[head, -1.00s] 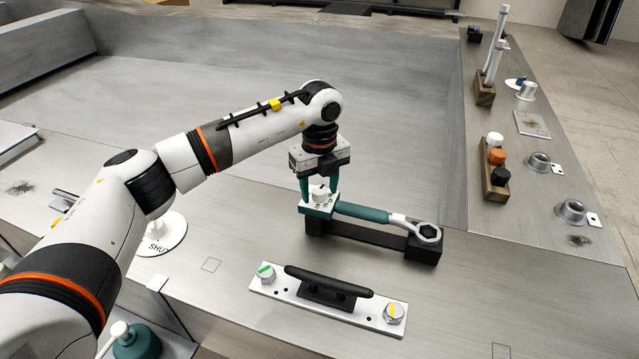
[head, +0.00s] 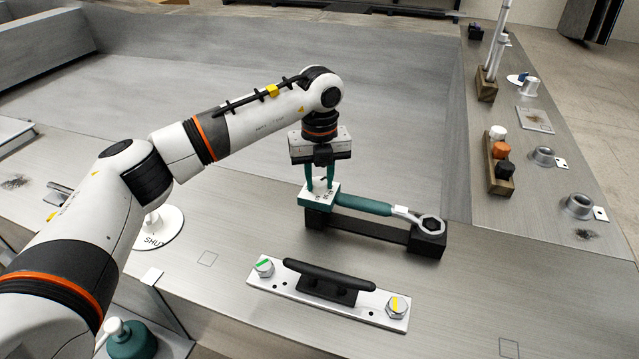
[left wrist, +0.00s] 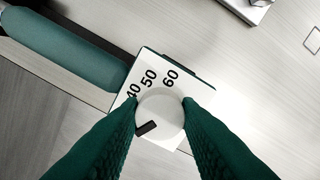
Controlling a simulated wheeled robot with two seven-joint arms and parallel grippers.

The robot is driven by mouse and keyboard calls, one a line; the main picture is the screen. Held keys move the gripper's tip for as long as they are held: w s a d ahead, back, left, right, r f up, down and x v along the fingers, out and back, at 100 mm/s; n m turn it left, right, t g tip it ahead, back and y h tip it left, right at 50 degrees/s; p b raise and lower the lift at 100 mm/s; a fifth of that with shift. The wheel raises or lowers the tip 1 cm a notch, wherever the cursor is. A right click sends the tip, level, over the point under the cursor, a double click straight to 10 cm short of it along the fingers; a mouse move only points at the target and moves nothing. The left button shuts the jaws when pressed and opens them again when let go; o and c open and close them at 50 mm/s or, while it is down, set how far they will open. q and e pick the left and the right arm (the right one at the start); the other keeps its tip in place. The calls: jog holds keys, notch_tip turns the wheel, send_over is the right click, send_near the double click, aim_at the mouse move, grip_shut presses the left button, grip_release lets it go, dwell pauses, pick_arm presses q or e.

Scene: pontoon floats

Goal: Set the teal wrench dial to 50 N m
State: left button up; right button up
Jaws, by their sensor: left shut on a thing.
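The teal wrench (head: 362,204) lies in a black cradle (head: 372,234), its open ring end to the right. At its left end is a teal block with a pale scale plate and a white round dial knob (left wrist: 160,112). The left wrist view shows 40, 50 and 60 along the plate's upper side. A black mark (left wrist: 147,128) sits at the knob's lower left, away from the 50. My left gripper (head: 320,186) points down, its teal fingers shut on the knob from both sides; they hide part of the plate. My right gripper is not in view.
A metal plate with a black cleat (head: 328,284) and two bolts, marked green and yellow, lies in front of the wrench. A white disc (head: 160,228) lettered "SHUT" is at left. A wooden block (head: 499,162) with white, orange and black caps stands at right.

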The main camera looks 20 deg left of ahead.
pick_arm(q)
jog(key=m+b, duration=0.3)
jog(key=m, duration=0.1)
jog(key=shift+f+m, duration=0.1)
jog(key=shift+m, duration=0.2)
jog(key=m+b, duration=0.2)
jog(key=m, duration=0.2)
jog(key=shift+m, duration=0.3)
jog(key=m+b, duration=0.1)
jog(key=m, duration=0.4)
jog(key=shift+a+b, duration=0.1)
jog(key=shift+b, duration=0.2)
jog(key=m, duration=0.6)
jog(key=shift+b, duration=0.3)
jog(key=shift+m, duration=0.3)
jog(key=o, duration=1)
